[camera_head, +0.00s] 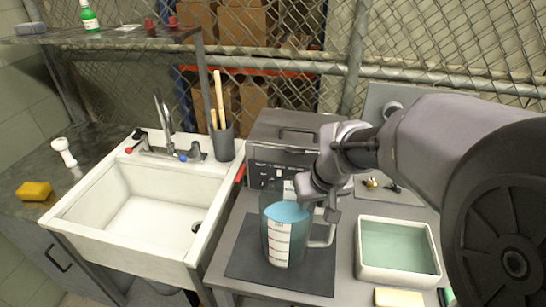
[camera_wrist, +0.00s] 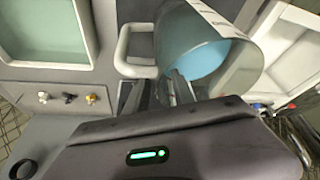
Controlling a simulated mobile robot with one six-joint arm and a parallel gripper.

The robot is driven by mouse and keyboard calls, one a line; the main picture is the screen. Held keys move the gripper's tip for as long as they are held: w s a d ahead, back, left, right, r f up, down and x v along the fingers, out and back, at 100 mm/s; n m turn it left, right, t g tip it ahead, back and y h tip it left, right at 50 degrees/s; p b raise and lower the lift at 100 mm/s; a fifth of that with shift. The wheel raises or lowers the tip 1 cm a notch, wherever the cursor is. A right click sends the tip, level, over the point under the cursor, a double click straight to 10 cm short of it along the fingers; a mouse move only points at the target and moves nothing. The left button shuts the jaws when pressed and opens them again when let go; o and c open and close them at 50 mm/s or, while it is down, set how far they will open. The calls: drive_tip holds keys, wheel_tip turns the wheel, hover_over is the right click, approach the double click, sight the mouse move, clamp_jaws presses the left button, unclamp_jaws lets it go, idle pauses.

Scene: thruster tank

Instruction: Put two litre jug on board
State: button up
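The clear two litre jug (camera_head: 277,240) has white markings, blue liquid and a pale handle. In the head view it stands upright over a dark, flat board (camera_head: 245,262) on the grey bench; I see no clear gap beneath it. My gripper (camera_head: 318,203) is at the jug's upper right, beside the handle (camera_head: 326,235). In the wrist view, the jug (camera_wrist: 205,45) fills the upper right, and its handle (camera_wrist: 124,45) points left. My fingers (camera_wrist: 156,93) look spread apart near the jug's rim and handle; contact is not clear.
A white tub (camera_head: 367,278) of greenish liquid stands right of the jug. A white sink (camera_head: 70,213) lies left. A grey boxy appliance (camera_head: 290,125) is behind, and small brass fittings (camera_head: 371,184) lie near it.

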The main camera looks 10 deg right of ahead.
clamp_jaws()
drive_tip(key=shift+r, duration=0.1)
idle(1.3)
